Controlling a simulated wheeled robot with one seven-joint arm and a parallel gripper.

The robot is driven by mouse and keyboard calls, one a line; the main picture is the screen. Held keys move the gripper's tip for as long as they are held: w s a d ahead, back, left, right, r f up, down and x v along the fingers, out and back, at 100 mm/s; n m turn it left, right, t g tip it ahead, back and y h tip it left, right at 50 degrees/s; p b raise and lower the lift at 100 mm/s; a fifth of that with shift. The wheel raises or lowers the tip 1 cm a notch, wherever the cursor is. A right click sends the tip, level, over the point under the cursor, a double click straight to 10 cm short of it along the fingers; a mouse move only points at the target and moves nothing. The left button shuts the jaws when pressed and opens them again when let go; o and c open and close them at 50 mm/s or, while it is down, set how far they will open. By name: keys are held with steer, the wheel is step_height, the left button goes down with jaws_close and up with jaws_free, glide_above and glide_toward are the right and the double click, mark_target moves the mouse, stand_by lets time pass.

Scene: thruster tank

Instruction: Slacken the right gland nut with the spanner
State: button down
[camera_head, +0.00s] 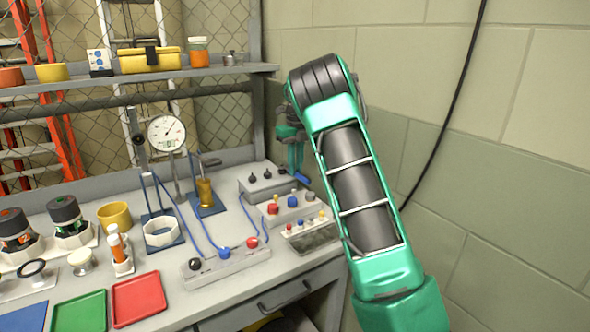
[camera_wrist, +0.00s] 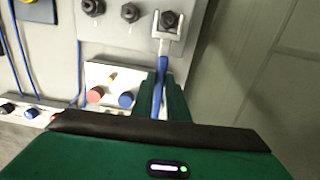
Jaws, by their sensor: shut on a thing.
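The spanner has a blue handle (camera_wrist: 162,72) and a silver open-ended head (camera_wrist: 168,32). My gripper (camera_wrist: 160,97) is shut on the blue handle in the wrist view, and the spanner extends away from it. The head's prongs lie on both sides of the dark right gland nut (camera_wrist: 168,18); I cannot tell how deeply they sit on it. Two more dark gland nuts, the middle one (camera_wrist: 130,12) and the left one (camera_wrist: 92,7), are on the same grey box. In the head view my gripper (camera_head: 296,165) is over the bench's right end, partly hidden by my arm.
A panel with red and blue knobs (camera_wrist: 110,84) lies close beside my gripper. The grey gland box (camera_head: 258,187) stands at the back right of the bench, near the wall. A dial gauge (camera_head: 166,132) and a brass part on a blue plate (camera_head: 205,192) stand to the left.

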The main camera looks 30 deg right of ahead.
steer(key=shift+s+r, duration=0.1)
steer(key=shift+s, duration=0.05)
steer(key=shift+s+d+r, duration=0.1)
steer(key=shift+s+r, duration=0.65)
steer(key=shift+s, duration=0.35)
steer(key=shift+s+d+r, duration=0.1)
steer(key=shift+s+r, duration=0.6)
steer(key=shift+s, duration=0.35)
